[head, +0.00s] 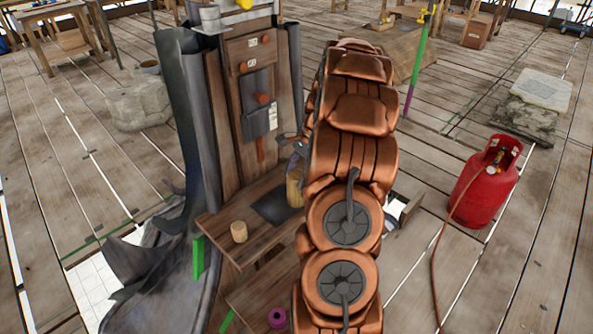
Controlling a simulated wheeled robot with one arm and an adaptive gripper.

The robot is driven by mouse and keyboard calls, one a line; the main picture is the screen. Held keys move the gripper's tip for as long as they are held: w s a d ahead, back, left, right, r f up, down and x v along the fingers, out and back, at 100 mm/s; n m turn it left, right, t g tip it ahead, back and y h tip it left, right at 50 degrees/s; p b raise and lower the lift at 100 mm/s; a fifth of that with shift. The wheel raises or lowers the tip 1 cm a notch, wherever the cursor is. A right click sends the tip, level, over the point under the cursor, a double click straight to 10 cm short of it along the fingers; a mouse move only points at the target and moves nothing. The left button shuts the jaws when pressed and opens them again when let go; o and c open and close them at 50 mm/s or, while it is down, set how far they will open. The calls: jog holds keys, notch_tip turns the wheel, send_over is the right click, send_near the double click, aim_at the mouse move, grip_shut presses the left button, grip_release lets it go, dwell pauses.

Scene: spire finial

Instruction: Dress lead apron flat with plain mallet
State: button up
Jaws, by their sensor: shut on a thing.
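My gripper (294,148) shows only in part at the left edge of my copper-coloured arm. It is shut on what looks like the wooden mallet (294,189). The mallet's pale head hangs over the right part of a wooden bench board; the rest of it is hidden by my arm. A flat dark grey patch (270,209), possibly the lead apron, lies on the board just left of the mallet. I cannot tell whether the mallet touches it. Larger grey sheets (180,110) stand upright and folded to the left, with a crumpled part (150,285) below.
A short wooden cylinder (239,232) stands on the bench board (222,222). A red gas cylinder (483,185) with a hose (437,262) stands right. A pink roll (277,317) sits low in front.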

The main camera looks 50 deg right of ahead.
dwell(0.6)
jog(key=shift+r+p, duration=0.75)
jog(key=shift+r, duration=1.3)
jog(key=shift+f, duration=0.1)
jog(key=shift+f+b, duration=0.7)
jog(key=shift+f, duration=1.5)
jog(key=shift+r, duration=0.15)
jog(key=shift+r+p, duration=0.7)
jog(key=shift+r, duration=1.45)
